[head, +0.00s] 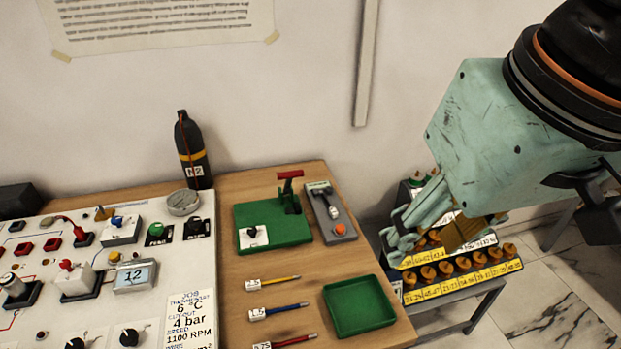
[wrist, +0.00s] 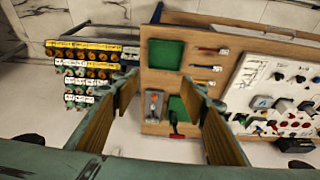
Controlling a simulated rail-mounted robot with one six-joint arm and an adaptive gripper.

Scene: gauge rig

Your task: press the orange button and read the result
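The orange button (head: 339,229) is a small round cap at the near end of a grey tester block (head: 322,207) at the table's back right. The block carries a dark fitting with a pale cylinder, and a label too small to read at its far end. The block also shows beyond my fingers in the wrist view (wrist: 154,104). My gripper (head: 432,238) hangs right of the table, in front of the rack in the head view, apart from the button. Its two tan-padded fingers are spread with nothing between them in the wrist view (wrist: 160,94).
A green press with a red lever (head: 272,222) stands left of the block. A rack of orange-topped plugs (head: 462,284) stands right.

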